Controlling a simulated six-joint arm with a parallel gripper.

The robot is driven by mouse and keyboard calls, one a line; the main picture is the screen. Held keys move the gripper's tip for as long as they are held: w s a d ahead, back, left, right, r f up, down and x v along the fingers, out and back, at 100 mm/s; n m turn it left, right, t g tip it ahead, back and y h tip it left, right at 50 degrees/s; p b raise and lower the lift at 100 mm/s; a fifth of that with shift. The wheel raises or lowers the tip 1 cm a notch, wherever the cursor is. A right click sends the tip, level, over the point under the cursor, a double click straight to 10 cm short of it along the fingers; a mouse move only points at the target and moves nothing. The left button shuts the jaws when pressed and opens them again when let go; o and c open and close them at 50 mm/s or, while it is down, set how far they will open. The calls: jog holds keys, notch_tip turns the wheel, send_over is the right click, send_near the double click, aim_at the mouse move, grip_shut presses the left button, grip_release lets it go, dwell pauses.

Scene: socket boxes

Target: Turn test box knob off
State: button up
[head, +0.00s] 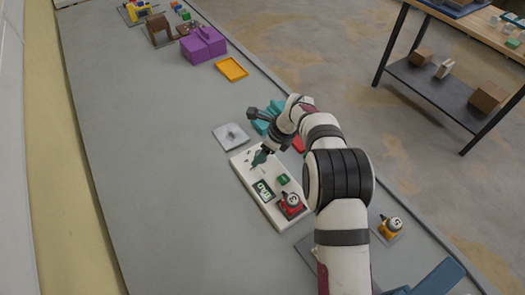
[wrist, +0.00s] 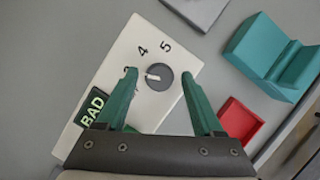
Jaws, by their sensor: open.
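The white test box (head: 246,172) lies on the grey table in the head view; it also shows in the wrist view (wrist: 155,108). Its round grey knob (wrist: 158,77) has a white pointer mark toward the left, and the numbers 4 and 5 stand above it. A dark display reading BAD (wrist: 93,107) is left of the knob in the wrist view; it shows in the head view (head: 264,190). My gripper (wrist: 158,72) is open, with one green finger on each side of the knob and visible gaps. The left finger hides part of the dial markings. In the head view my gripper (head: 261,157) covers the knob.
The box also bears a green block-like part (head: 282,179) and a red part with a round top (head: 291,203). A grey plate (head: 231,137) is close by. Teal blocks (wrist: 275,55) and a red tray (wrist: 240,122) lie to the right. The table left of the box is clear.

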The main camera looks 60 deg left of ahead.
grip_shut()
jog(key=shift+n, duration=0.3)
jog(key=n+g, duration=0.1)
jog(key=n, duration=0.1)
jog(key=shift+w+n+h, duration=0.1)
jog(key=shift+n+h, duration=0.2)
jog(key=shift+h, duration=0.1)
jog(key=n+h, duration=0.1)
jog(key=n, duration=0.2)
jog(key=shift+a+n+g, duration=0.1)
jog(key=shift+n+g, duration=0.2)
jog(key=shift+g, duration=0.1)
jog(key=shift+n+h, duration=0.3)
jog(key=shift+n, duration=0.1)
